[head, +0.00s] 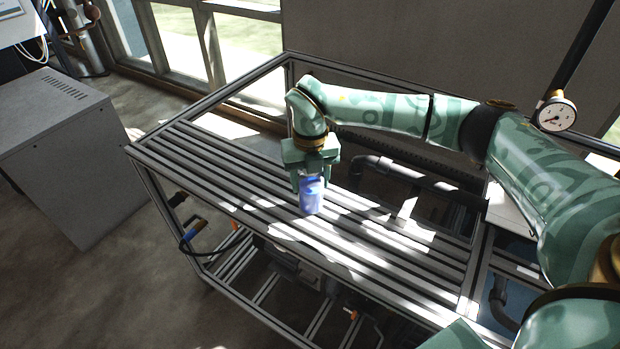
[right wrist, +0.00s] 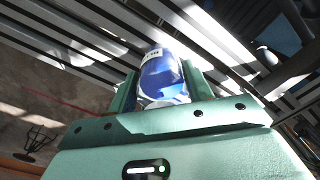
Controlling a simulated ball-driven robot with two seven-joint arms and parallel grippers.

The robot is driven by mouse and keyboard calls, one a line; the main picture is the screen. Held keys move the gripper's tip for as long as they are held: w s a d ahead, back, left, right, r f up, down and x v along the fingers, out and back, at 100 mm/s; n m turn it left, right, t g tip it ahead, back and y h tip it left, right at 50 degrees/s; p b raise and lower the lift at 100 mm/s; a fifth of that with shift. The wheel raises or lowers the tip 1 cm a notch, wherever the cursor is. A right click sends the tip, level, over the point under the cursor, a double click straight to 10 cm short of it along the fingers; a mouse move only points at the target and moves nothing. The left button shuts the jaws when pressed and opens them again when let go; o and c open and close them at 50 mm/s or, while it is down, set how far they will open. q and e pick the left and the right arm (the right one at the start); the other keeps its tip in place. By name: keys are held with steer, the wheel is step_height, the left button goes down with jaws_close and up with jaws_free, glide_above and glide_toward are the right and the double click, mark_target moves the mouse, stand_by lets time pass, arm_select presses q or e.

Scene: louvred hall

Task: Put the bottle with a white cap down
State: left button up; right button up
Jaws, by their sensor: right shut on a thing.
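A blue bottle (head: 312,199) is between the fingers of my right gripper (head: 310,182) in the head view, over the slatted bench top (head: 215,165). The right gripper is shut on it and points down. The bottle looks about upright; I cannot tell whether its base touches the slats. In the right wrist view the bottle (right wrist: 160,75) shows blue with a white label patch, between the two green fingers. My left gripper is not in view.
The slats around the bottle are bare, with bright sun patches and gaps between them. A dark pipe (head: 405,173) runs behind the bench top. A grey cabinet (head: 60,150) stands at the left. A pressure gauge (head: 556,116) is at the right, close to my arm.

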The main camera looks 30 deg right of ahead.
steer(key=shift+f, duration=0.1)
steer(key=o, duration=1.1)
step_height(320, 180, up, 12)
steer(key=shift+r+p, duration=0.15)
steer(key=shift+p, duration=0.8)
